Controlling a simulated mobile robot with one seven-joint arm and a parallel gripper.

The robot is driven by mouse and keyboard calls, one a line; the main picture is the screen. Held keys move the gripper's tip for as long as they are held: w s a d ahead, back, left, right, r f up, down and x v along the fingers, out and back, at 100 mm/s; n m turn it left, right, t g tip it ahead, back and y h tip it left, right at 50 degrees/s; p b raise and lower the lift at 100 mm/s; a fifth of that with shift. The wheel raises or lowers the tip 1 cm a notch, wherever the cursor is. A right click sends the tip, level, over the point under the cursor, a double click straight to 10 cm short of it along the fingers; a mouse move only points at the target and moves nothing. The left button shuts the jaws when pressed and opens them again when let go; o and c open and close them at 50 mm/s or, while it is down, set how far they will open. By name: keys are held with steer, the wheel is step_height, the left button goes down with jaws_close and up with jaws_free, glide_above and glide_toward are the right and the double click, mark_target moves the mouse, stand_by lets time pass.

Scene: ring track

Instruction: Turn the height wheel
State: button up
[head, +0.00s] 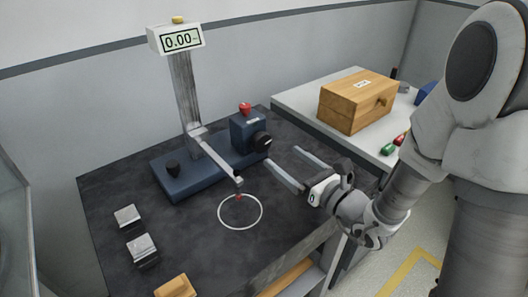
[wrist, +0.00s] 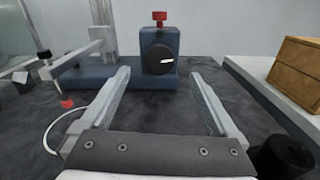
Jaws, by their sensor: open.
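The height wheel (head: 261,142) is a black knob on the side of a blue block on the height gauge. It also shows in the wrist view (wrist: 159,61), facing the camera, with a white mark on its face. My gripper (head: 284,164) is open and empty, with its two fingers pointing at the wheel and apart from it. In the wrist view the wheel lies between and beyond the fingertips (wrist: 160,75). The blue gauge base (head: 195,183) carries a metal column (head: 186,95) with a display (head: 179,41) reading 0.00. A red screw (head: 245,108) tops the block.
A white ring (head: 240,212) is marked on the dark table (head: 110,195) below the red-tipped probe (head: 238,196). Metal blocks (head: 142,247) stand at the left, a wooden block (head: 175,287) at the front. A wooden box (head: 357,101) stands on the white table (head: 300,98) at right.

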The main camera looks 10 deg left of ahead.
mark_target(264, 143)
steer(key=x, duration=0.9)
steer(key=shift+c, duration=0.2)
steer(key=c, duration=1.3)
steer(key=shift+b, duration=0.4)
